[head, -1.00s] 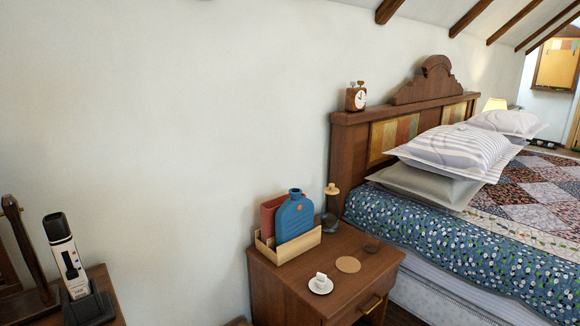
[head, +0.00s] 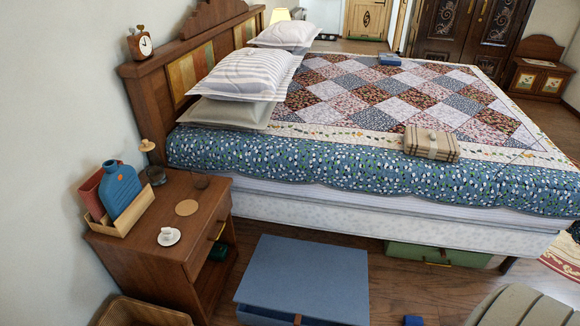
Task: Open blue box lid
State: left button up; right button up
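A large blue box (head: 303,272) with a flat lid sits on the wooden floor between the nightstand and the bed, low in the head view. Its lid looks shut. A small brown tab shows at its front edge, and its lower front is partly cut off by the picture's bottom edge. Neither of my grippers is in view.
A nightstand (head: 165,240) with a cup, coaster and organizer stands left of the box. The bed (head: 350,210) is behind it, with a green box (head: 437,252) underneath. A wicker basket (head: 140,312) is at lower left. A grey slatted object (head: 512,306) is at lower right.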

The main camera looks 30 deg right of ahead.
aim_at(299, 278)
jog(key=k+z, duration=0.25)
jog(key=z, duration=0.25)
jog(key=k+z, duration=0.3)
jog(key=z, duration=0.15)
